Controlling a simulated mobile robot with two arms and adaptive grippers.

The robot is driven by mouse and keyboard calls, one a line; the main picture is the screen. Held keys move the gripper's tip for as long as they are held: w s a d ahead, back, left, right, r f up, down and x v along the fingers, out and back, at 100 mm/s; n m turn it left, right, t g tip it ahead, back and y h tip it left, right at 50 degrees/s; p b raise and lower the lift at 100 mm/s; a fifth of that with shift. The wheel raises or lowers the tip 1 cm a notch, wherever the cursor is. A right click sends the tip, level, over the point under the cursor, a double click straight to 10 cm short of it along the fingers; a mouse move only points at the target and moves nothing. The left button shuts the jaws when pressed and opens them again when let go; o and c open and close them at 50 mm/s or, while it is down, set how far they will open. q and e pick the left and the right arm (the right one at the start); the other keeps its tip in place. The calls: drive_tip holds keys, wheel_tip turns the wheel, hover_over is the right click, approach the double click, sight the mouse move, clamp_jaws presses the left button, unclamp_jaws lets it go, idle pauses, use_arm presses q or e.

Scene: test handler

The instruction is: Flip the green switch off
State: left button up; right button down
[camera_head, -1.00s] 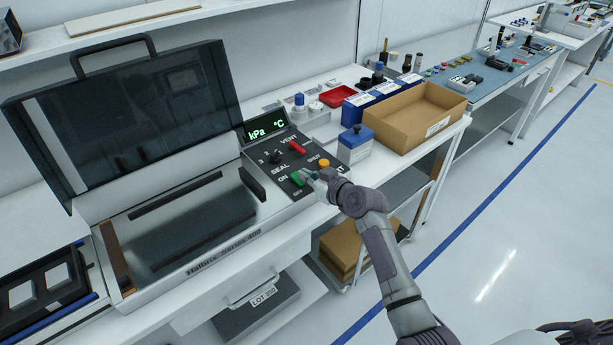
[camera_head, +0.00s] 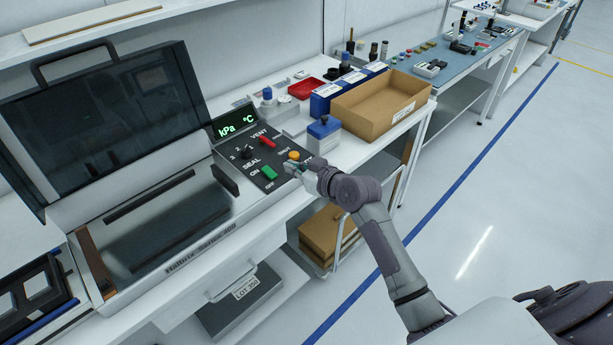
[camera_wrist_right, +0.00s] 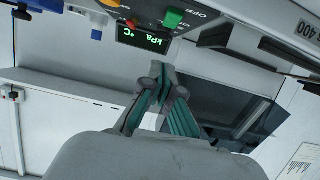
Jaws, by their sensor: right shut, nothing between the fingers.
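The green switch (camera_head: 269,172) is on the dark control panel of the sealing machine, between the ON and OFF labels. It also shows upside down at the top of the right wrist view (camera_wrist_right: 173,18). Which way its rocker is tilted I cannot tell for sure. My right gripper (camera_head: 287,168) is shut and empty, just right of the switch and apart from it, by the panel's right edge below the orange button (camera_head: 294,155). Its closed fingers show in the right wrist view (camera_wrist_right: 161,76). My left gripper is not in view.
A red switch (camera_head: 267,141) and a black knob (camera_head: 246,152) are on the same panel, below the lit display (camera_head: 235,122). The machine's lid (camera_head: 110,120) stands open. A blue-capped container (camera_head: 324,138) and a cardboard box (camera_head: 382,108) stand to the right. The aisle floor is clear.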

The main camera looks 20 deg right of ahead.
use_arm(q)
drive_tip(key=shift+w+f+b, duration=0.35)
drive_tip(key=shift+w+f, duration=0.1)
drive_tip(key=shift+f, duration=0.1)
use_arm(e)
drive_tip(key=s, duration=0.2)
drive_tip(key=s+d, duration=0.1)
drive_tip(key=shift+s+d+r, duration=0.1)
drive_tip(key=shift+s+d, duration=0.05)
drive_tip(key=shift+s, duration=0.25)
